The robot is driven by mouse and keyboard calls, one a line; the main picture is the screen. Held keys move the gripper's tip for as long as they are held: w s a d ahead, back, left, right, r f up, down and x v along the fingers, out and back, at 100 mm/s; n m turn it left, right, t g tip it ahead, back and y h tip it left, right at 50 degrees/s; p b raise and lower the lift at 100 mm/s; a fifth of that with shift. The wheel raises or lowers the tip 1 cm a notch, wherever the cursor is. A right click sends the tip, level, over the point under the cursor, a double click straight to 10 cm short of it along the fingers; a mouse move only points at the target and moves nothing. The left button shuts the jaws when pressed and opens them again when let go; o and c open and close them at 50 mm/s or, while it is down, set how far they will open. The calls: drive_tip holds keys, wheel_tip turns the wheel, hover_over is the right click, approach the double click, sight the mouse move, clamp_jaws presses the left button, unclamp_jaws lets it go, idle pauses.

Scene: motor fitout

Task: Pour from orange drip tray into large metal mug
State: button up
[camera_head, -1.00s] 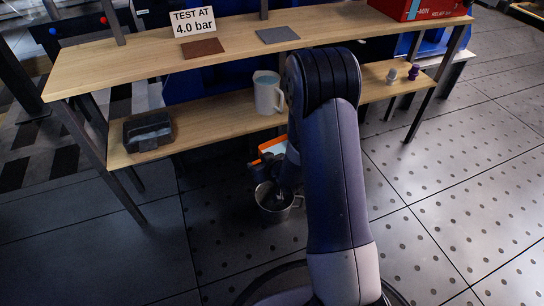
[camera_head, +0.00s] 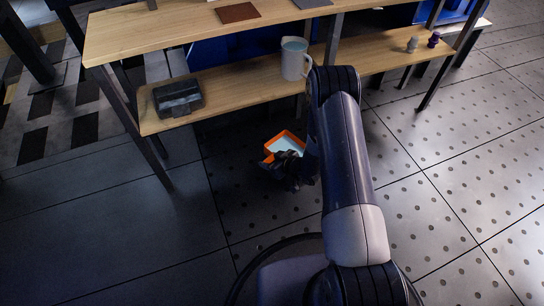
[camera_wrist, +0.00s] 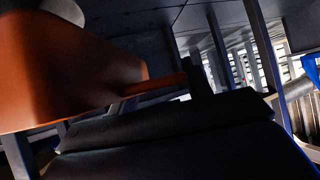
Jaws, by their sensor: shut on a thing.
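The orange drip tray (camera_head: 300,134) is low in front of the lower shelf in the head view, with a pale blue surface inside. My dark gripper (camera_head: 288,168) is at its near side, partly covering it. In the wrist view the tray (camera_wrist: 75,65) fills the upper left, and its thin orange handle (camera_wrist: 155,84) runs to the dark fingers of my gripper (camera_wrist: 190,82), which are shut on it.
Two small knobs (camera_head: 423,42) stand farther right. A table leg (camera_head: 135,130) is at left. The floor at left front is clear.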

wheel_tip(320, 180, down, 3)
drive_tip(key=shift+d+r+m+g+y+b, duration=0.1)
drive_tip(key=shift+m+g+y+b, duration=0.2)
drive_tip(key=shift+b, duration=0.45)
drive_tip(key=shift+r, duration=0.2)
drive_tip(key=shift+w, duration=0.1)
idle(0.6)
drive_tip(key=shift+r+y+p, duration=0.3)
drive_tip(key=shift+r+p, duration=0.05)
drive_tip(key=shift+p, duration=0.1)
drive_tip(key=shift+r+m, duration=0.1)
drive_tip(key=shift+m, duration=0.2)
drive_tip(key=shift+d+r+g, duration=0.1)
drive_tip(key=shift+r+g, duration=0.15)
drive_tip(key=shift+g, duration=0.05)
drive_tip(key=shift+p, duration=0.3)
